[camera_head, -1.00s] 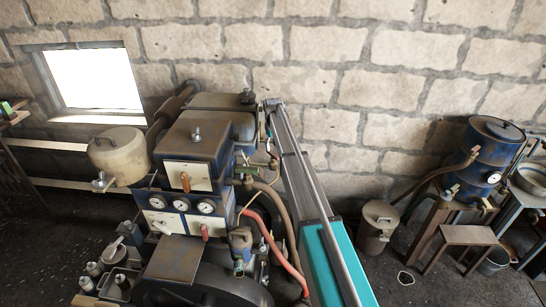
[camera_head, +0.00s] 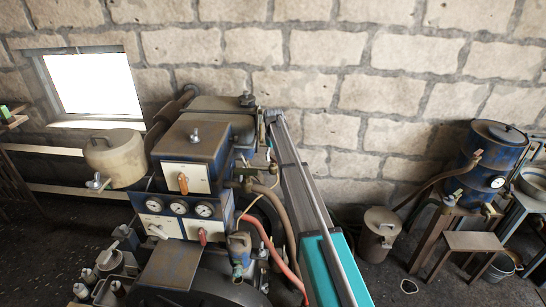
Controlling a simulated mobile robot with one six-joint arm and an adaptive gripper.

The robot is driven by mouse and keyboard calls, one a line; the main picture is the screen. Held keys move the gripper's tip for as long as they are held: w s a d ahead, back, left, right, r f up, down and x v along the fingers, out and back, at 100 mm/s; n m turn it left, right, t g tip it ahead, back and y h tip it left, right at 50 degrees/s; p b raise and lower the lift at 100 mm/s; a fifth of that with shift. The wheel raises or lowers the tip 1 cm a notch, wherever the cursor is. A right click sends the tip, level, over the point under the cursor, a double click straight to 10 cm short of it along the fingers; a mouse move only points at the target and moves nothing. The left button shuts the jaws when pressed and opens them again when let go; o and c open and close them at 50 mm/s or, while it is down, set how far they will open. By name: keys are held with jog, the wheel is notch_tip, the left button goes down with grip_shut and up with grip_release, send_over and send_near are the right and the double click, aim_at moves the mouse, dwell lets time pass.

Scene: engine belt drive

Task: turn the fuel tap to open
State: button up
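The engine (camera_head: 197,140) stands left of centre, with a beige tank (camera_head: 113,158) at its left. A small tap (camera_head: 98,183) sits low on that tank, and I cannot make out its handle position. An orange lever (camera_head: 183,184) hangs down on a white panel of the engine. A red lever (camera_head: 202,237) and a white lever (camera_head: 158,231) are on a panel below. A blue drum (camera_head: 493,151) at the right has a small tap (camera_head: 452,198) at its base. I cannot tell which tap is the fuel tap. My gripper is not seen.
Gauges (camera_head: 180,208) line the engine front. Hoses, one of them red (camera_head: 270,245), run beside it. A long grey and teal piece (camera_head: 328,270) cuts across the middle. A lidded can (camera_head: 379,234) and a low stool (camera_head: 473,242) stand at the right. Dark floor shows between them.

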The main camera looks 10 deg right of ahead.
grip_shut()
jog(key=shift+n, duration=0.5)
jog(key=n, duration=0.3)
jog(key=shift+n, duration=0.3)
jog(key=n, duration=0.5)
dwell(0.4)
jog(key=shift+o, duration=0.3)
grip_release()
